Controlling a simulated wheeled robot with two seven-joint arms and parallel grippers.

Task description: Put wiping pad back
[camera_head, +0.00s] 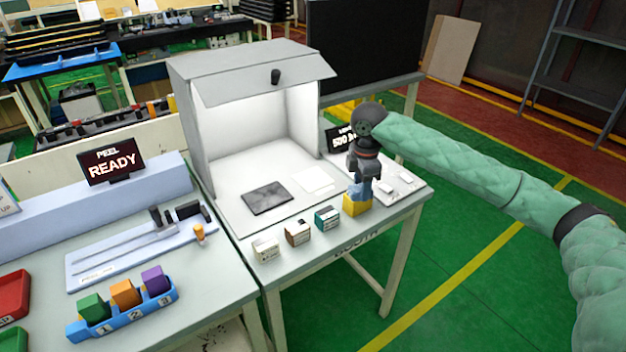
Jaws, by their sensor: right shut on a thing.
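My right gripper (362,188) comes down from the right over the front right of the booth table (388,222). It is shut on a small blue piece (353,190), which looks like the wiping pad, though the fingers hide much of it. A yellow block or holder (357,206) is directly below, near the table's front edge. I cannot tell whether the blue piece is inside it, touching it or just above it. My left gripper is not in view.
Small boxes in white (265,249), brown (298,232) and teal (327,218) line the front edge left of the gripper. A dark square plate (267,198) and a white sheet (314,181) lie in the lit booth (185,110). A "500" sign (342,138) stands behind the gripper.

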